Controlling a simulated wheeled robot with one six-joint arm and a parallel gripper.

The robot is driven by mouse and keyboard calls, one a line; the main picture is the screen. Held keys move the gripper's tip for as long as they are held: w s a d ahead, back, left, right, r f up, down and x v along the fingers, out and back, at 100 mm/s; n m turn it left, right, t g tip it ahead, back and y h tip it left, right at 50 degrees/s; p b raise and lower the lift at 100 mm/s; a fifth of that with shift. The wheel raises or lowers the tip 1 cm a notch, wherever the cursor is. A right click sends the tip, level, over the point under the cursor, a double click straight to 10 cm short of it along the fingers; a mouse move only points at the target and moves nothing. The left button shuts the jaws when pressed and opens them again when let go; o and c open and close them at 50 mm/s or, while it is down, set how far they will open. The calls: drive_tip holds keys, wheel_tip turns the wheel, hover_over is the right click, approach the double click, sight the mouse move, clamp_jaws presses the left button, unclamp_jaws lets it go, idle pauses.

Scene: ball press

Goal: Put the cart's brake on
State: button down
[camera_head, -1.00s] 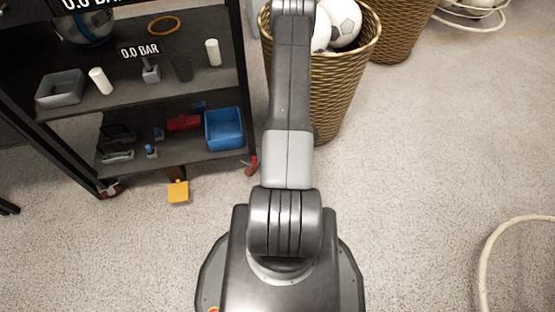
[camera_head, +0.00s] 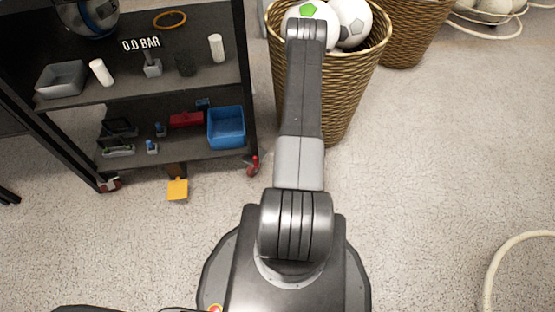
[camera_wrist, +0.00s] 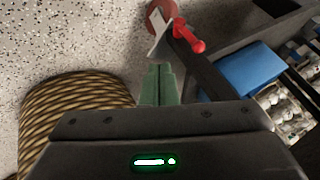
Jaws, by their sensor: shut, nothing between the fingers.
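The black cart (camera_head: 180,160) stands at the left in the head view. A yellow pedal (camera_head: 177,189) sticks out below its bottom shelf, close to the floor; I cannot tell whether it is up or pressed. A red caster part (camera_head: 253,165) is at the cart's right front corner, another caster (camera_head: 109,184) at the left front. In the wrist view the red lever (camera_wrist: 188,37) and wheel (camera_wrist: 160,16) of a caster show beyond my gripper (camera_wrist: 159,72). Its green fingers are together, empty and apart from the lever. My gripper is hidden in the head view.
A wicker basket (camera_head: 335,95) with soccer balls stands right of the cart; it also fills the left of the wrist view (camera_wrist: 60,110). A blue bin (camera_head: 226,128) is on the lower shelf. A pale hose (camera_head: 505,255) lies at right. Floor before the cart is clear.

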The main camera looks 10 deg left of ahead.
sight(256, 162)
drive_tip(key=w+a+f+b, duration=0.2)
drive_tip(key=a+f, duration=0.4)
drive_tip(key=a, duration=0.1)
drive_tip(key=shift+a+b, duration=0.35)
drive_tip(key=shift+a, duration=0.05)
